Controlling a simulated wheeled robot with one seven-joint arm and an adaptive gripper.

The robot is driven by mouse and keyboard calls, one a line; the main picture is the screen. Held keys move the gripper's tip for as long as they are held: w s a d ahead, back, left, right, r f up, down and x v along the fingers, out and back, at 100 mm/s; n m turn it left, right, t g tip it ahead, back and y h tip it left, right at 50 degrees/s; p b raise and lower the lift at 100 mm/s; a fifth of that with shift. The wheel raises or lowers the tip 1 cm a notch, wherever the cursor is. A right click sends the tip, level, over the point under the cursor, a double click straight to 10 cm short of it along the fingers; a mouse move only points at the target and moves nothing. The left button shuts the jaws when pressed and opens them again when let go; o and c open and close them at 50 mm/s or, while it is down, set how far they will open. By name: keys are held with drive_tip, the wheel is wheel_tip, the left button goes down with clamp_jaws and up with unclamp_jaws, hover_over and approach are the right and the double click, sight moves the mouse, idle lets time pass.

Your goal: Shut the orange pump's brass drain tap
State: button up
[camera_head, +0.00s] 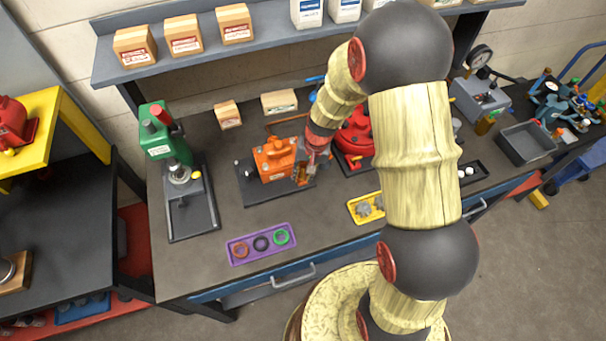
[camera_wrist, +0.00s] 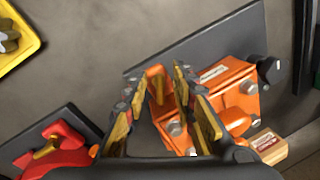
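The orange pump (camera_head: 275,160) stands on a dark base plate on the workbench, left of a red pump. In the wrist view its orange body (camera_wrist: 232,82) fills the right of centre, with bolts and a white label. My gripper (camera_head: 303,174) is low at the pump's right end. In the wrist view my gripper (camera_wrist: 160,80) has its two fingers apart, one on each side of an orange-brown upright part (camera_wrist: 157,92) at the pump's end. This part looks like the drain tap; I cannot tell its exact angle or whether a finger touches it.
The red pump (camera_head: 357,137) is close on the right; it also shows in the wrist view (camera_wrist: 62,155). A green machine (camera_head: 160,135) stands left. A purple tray (camera_head: 262,244) with rings and a yellow tray (camera_head: 354,207) lie in front. Small boxes (camera_head: 280,101) stand behind.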

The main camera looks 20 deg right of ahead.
drive_tip(key=shift+c, duration=1.2)
drive_tip(key=c, duration=0.4)
